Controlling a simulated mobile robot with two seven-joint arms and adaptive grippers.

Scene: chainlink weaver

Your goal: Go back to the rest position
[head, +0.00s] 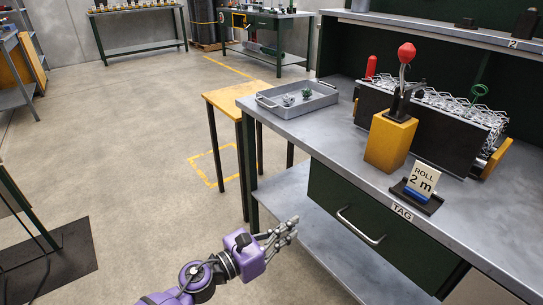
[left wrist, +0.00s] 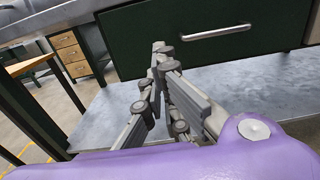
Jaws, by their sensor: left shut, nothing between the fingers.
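My left gripper (head: 284,234) is in the lower middle of the head view, low in front of the workbench (head: 296,130). In the left wrist view its grey fingers (left wrist: 162,62) are together with nothing between them. They point toward the dark green drawer front (left wrist: 140,32) with its metal handle (left wrist: 216,32). I cannot tell from the pictures whether they touch it. My right gripper is not in view.
On the bench are a grey tray (head: 266,104) with small parts, a yellow block (head: 388,145) with a red-knobbed lever (head: 406,53), a chain-link machine (head: 440,138) and a "ROLL 2 m" card (head: 423,180). A yellow-topped stool (head: 222,101) stands left. Open floor lies further left.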

